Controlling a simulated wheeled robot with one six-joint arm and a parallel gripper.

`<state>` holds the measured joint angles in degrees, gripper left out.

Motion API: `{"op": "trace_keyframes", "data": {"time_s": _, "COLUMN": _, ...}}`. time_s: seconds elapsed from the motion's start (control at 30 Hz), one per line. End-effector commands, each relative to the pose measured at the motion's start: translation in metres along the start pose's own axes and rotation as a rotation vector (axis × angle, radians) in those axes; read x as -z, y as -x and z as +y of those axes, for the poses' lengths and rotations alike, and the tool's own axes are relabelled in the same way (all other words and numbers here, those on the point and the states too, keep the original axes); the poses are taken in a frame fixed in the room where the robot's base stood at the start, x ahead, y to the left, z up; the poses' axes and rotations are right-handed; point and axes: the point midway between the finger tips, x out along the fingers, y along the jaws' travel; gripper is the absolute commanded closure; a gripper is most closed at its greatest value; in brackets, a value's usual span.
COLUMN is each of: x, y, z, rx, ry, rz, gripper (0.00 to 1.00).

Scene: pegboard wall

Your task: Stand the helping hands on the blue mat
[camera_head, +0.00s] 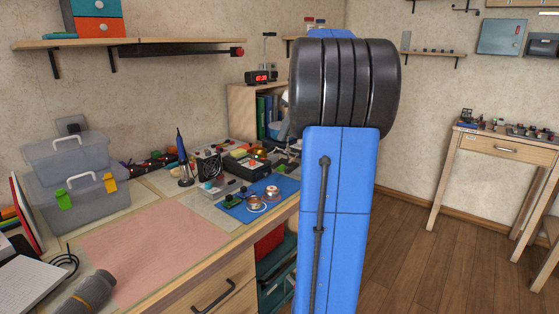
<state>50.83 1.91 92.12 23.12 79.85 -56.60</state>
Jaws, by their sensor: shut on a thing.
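The blue mat (288,187) lies on the workbench left of my arm. Coils of copper-coloured wire (257,204) and small green parts (233,201) lie on it. My own large blue and black arm link fills the middle of the view and hides what is behind it, including the bench's right end. My gripper does not show. I cannot make out the helping hands for sure; small grey metal parts (291,149) show beside the arm, too small and partly covered to name.
A soldering iron in its stand (184,165), a small fan (209,165) and other tools crowd the bench behind the mat. A pink mat (145,245) lies clear at the front. Grey toolboxes (70,170) stand at left. Open floor (420,270) lies to the right.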

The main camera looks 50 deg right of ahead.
Motion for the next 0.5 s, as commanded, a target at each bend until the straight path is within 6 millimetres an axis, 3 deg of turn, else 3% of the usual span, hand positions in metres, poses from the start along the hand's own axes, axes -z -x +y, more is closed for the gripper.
{"op": "trace_keyframes", "data": {"time_s": 0.5, "x": -0.017, "y": -0.041, "z": 0.006, "rx": -0.001, "ry": 0.000, "rz": 0.001, "gripper": 1.00}}
